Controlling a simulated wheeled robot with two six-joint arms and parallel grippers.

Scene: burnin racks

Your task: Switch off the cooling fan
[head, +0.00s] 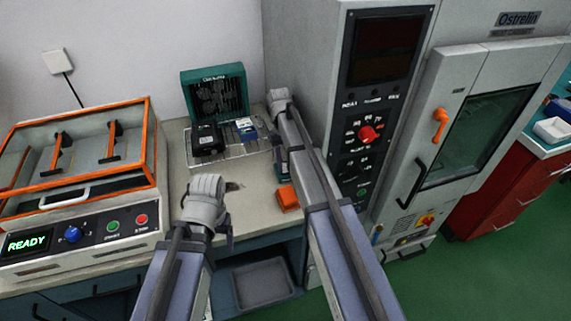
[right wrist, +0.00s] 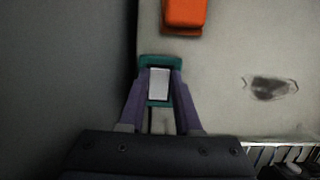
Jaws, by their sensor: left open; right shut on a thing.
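The cooling fan (head: 214,92) is a teal box with a dark round grille, standing at the back of the bench. My right gripper (right wrist: 158,88) is shut on a small teal block (right wrist: 158,61) with a white rectangular face, low at the bench's edge. I cannot tell whether this block is the fan's switch. In the head view the right gripper (head: 284,160) is mostly hidden by my arm, with a bit of teal showing below it. My left gripper (head: 226,236) is open near the bench's front, mostly hidden behind its own wrist.
A wire rack (head: 235,148) with a black device (head: 207,139) stands before the fan. An orange block (head: 288,197) lies near the right gripper. A tall grey chamber (head: 310,60) closes off the right. An orange-framed machine (head: 78,160) stands left.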

